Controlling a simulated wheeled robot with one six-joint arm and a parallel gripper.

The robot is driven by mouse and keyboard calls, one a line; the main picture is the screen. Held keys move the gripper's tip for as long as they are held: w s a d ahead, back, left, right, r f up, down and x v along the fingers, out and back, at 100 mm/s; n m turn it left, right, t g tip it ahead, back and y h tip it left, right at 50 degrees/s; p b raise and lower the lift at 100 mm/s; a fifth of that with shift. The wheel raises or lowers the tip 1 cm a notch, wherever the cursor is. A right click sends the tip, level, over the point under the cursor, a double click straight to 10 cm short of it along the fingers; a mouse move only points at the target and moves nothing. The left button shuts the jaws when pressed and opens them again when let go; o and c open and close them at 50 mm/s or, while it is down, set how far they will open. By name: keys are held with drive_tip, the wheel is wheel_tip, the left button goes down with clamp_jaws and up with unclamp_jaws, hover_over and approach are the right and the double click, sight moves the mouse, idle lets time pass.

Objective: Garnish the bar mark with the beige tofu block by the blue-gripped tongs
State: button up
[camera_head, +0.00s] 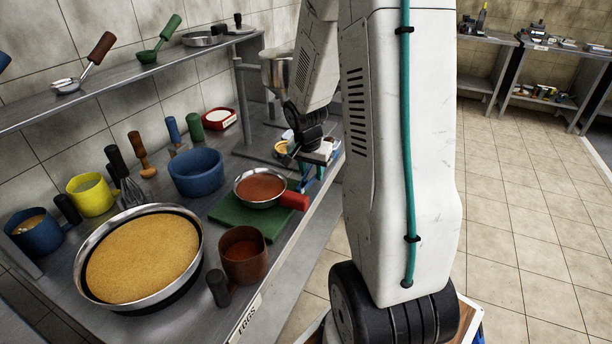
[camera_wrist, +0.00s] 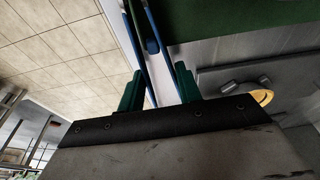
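My gripper (camera_head: 310,158) is low over the far right part of the counter, partly hidden behind my arm. In the wrist view its two green fingers (camera_wrist: 158,88) stand on either side of the blue-gripped tongs (camera_wrist: 151,45). The tongs' two long blue sides run away between the fingers and seem to touch them, so the gripper looks shut on the tongs. The tongs' tips are out of view. Blue bars below the gripper show in the head view, small and partly hidden. I cannot make out the beige tofu block or the bar mark.
A green board (camera_head: 246,215) carries a pan of red sauce (camera_head: 260,187) with a red handle. A large pan (camera_head: 88,290), a brown pot (camera_head: 245,256) and a blue bowl (camera_head: 196,173) crowd the counter. A shelf (camera_head: 130,82) runs above. Open tiled floor (camera_head: 530,210) lies right.

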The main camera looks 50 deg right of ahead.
clamp_jaws()
drive_tip(key=d+v, duration=0.1)
drive_tip(key=v, duration=0.7)
drive_tip(key=shift+w+d+r, duration=0.15)
drive_tip(key=shift+w+d, duration=0.2)
